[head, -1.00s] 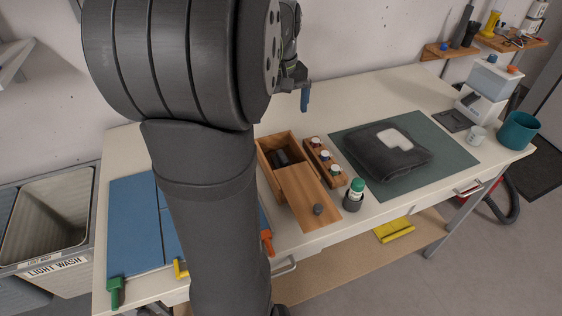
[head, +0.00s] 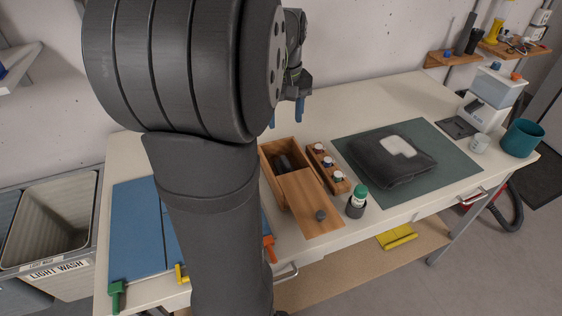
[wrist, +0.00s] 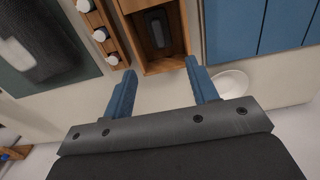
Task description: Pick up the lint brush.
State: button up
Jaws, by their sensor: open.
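A dark, elongated object that looks like the lint brush (head: 283,161) lies inside an open wooden box (head: 265,163). In the wrist view the dark brush (wrist: 157,28) shows near the top centre, between the walls of the box (wrist: 178,40). My gripper (head: 286,112) is above and behind the box in the head view, with its blue fingers apart. In the wrist view my gripper (wrist: 160,70) is open and empty, its fingertips at either side of the box's near end. My arm covers part of the bench.
A wooden lid with a dark knob (head: 320,215) covers the box's front part. A bottle rack (head: 327,168) and green-capped bottle (head: 357,200) stand to the right. Dark folded cloth (head: 390,160) lies on a green mat (head: 440,150). Blue folding boards (head: 135,225) lie left.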

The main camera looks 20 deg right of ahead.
aim_at(286, 163)
notch_tip(286, 163, down, 12)
jog(key=shift+f, duration=0.1)
jog(key=shift+s+d+f, duration=0.1)
jog(key=shift+f, duration=1.25)
jog(key=shift+d+f, duration=0.1)
jog(key=shift+f, duration=1.2)
jog(key=shift+c, duration=0.4)
jog(key=c, duration=0.6)
